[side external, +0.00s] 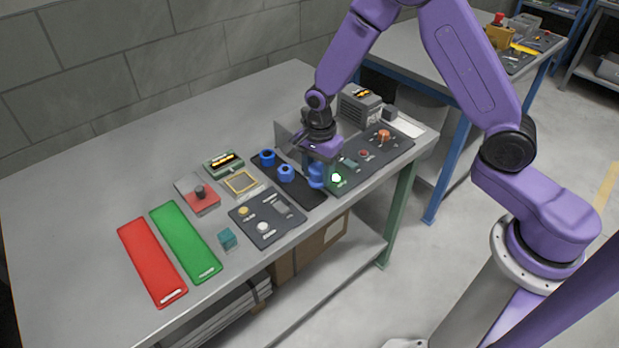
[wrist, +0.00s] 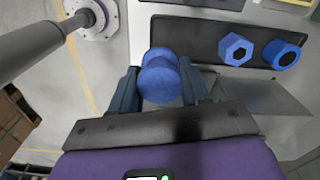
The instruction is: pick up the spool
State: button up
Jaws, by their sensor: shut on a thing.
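A blue spool (wrist: 160,82) sits between the two dark fingers of my gripper (wrist: 160,92) in the wrist view, and the gripper is shut on it. In the side view the held spool (side external: 317,175) shows below my gripper (side external: 319,158), near the front right of the table. Whether it touches the surface is hard to tell. Two more blue spools, one (side external: 267,158) and another (side external: 286,173), stand on a black tray (side external: 308,197) to the left. They also show in the wrist view, one (wrist: 235,49) and the other (wrist: 285,54).
A second panel (side external: 268,217), a green mat (side external: 185,242) and a red mat (side external: 151,262) lie left. The table's back left is clear.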

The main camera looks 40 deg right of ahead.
jog(key=s+d+r, duration=0.2)
jog(key=s+r, duration=0.9)
jog(key=r, duration=0.1)
jog(key=w+d+r, duration=0.1)
jog(key=w+d, duration=0.4)
jog(key=w, duration=0.6)
jog(key=w+d, duration=0.5)
jog(key=w, duration=0.6)
jog(key=w+d+f+m, duration=0.1)
jog(key=w+d, duration=0.6)
jog(key=d, duration=0.5)
jog(key=shift+f, duration=8.45)
jog(key=shift+s+f, duration=0.1)
jog(key=shift+f, duration=0.5)
